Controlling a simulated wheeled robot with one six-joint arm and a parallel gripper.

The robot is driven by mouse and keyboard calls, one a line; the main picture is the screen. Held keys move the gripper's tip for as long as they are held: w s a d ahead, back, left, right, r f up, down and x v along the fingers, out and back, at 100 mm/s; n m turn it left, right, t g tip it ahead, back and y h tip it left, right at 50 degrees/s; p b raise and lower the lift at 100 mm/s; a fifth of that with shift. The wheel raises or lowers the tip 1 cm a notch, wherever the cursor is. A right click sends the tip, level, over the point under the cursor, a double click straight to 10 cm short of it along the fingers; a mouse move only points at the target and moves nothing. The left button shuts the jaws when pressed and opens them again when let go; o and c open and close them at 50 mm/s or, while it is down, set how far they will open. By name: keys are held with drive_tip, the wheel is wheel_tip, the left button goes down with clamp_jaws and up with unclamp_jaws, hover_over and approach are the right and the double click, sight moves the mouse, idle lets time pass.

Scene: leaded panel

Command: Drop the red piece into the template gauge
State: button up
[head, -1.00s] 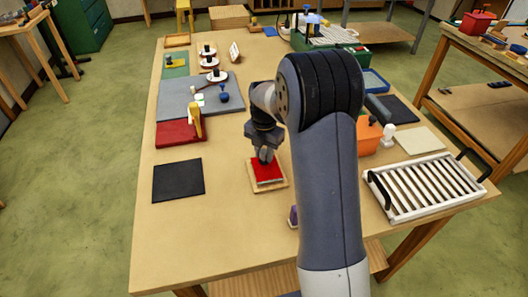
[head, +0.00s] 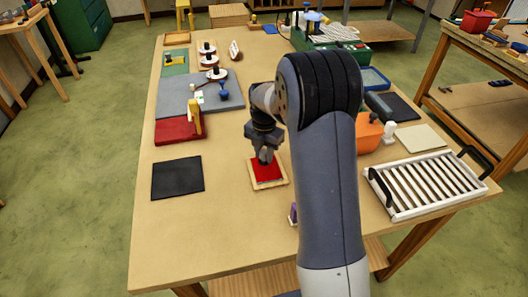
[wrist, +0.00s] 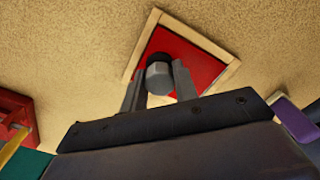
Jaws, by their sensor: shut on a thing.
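The red piece (head: 268,173) is a flat red square with a grey knob. It lies inside the pale wooden rim of the template gauge (head: 272,186) on the table, in front of my arm. In the wrist view the red piece (wrist: 194,62) fills the area within the gauge's rim (wrist: 205,38), with a thin border of wood around the sides I can see. My gripper (head: 265,158) is above it, and in the wrist view its two fingers (wrist: 159,82) are closed on the grey knob. The near part of the gauge is hidden by the gripper.
A purple item (head: 293,213) stands just right of the gauge. A black mat (head: 178,178) lies left, with a red block (head: 178,132) behind it. A white slatted rack (head: 430,184) is at right. The table front left is clear.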

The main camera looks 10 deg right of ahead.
sight(264, 152)
drive_tip(key=shift+f, duration=0.25)
drive_tip(key=o, duration=1)
drive_tip(key=shift+r, duration=0.2)
wheel_tip(264, 152, up, 11)
drive_tip(key=shift+f+b, duration=0.2)
drive_tip(key=shift+b, duration=0.4)
wheel_tip(264, 152, down, 10)
drive_tip(key=shift+f+p, duration=0.1)
drive_tip(key=shift+p, duration=0.75)
drive_tip(key=shift+r, duration=0.3)
